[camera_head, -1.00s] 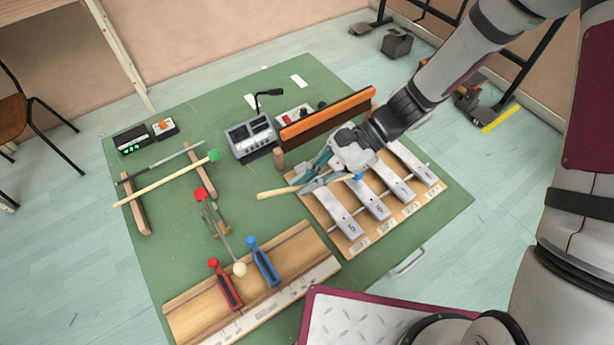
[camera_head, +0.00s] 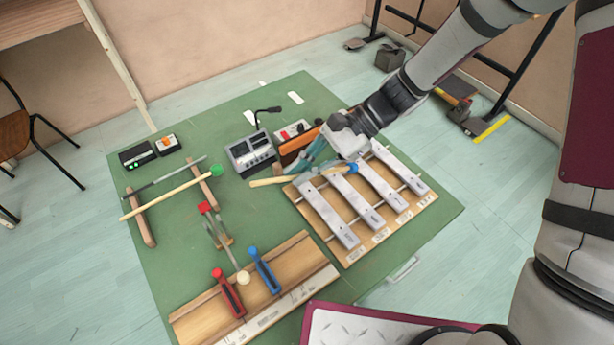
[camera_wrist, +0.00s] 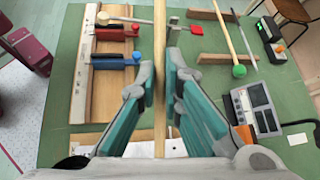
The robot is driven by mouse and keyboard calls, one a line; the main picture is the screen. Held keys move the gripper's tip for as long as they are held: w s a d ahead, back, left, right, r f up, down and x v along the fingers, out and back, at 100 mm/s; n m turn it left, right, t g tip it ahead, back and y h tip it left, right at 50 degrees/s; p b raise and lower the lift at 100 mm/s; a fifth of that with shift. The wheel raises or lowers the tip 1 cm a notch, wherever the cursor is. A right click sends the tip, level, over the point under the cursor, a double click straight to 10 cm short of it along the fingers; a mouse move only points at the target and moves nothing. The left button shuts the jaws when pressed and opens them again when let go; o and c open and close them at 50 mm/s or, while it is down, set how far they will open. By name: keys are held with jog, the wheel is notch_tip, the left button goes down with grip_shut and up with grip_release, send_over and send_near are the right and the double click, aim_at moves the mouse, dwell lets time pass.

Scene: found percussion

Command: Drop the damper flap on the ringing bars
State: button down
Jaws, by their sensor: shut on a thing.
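The damper flap (camera_head: 297,147) is an orange-brown board standing along the back edge of the bars. My gripper hides its right part, so its exact tilt is hard to tell. Several grey metal bars (camera_head: 372,187) lie side by side on a wooden base. A mallet with a blue head (camera_head: 352,168) and a tan handle (camera_head: 265,182) is held over the bars' back left. My gripper (camera_head: 314,166) is shut on the handle, just in front of the flap. The wrist view shows the handle (camera_wrist: 160,45) running between the teal fingers (camera_wrist: 160,85); the mallet's head is not visible there.
A wooden rail with a red clamp (camera_head: 228,292) and a blue clamp (camera_head: 264,270) is at the front left. A grey control box (camera_head: 250,153) stands left of the flap. A green-headed mallet (camera_head: 172,193) rests on two wooden supports.

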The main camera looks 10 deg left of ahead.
jog(key=w+a+b, duration=0.8)
jog(key=w+a, duration=0.5)
jog(key=shift+w+a+f+b, duration=0.15)
jog(key=shift+a+f+b, duration=0.1)
jog(key=shift+b, duration=0.1)
jog(key=shift+d, duration=0.1)
notch_tip(320, 180, up, 7)
jog(key=s+d+p, duration=0.1)
jog(key=p, duration=0.3)
jog(key=shift+s+d, duration=0.15)
jog(key=shift+s, duration=0.05)
dwell(0.7)
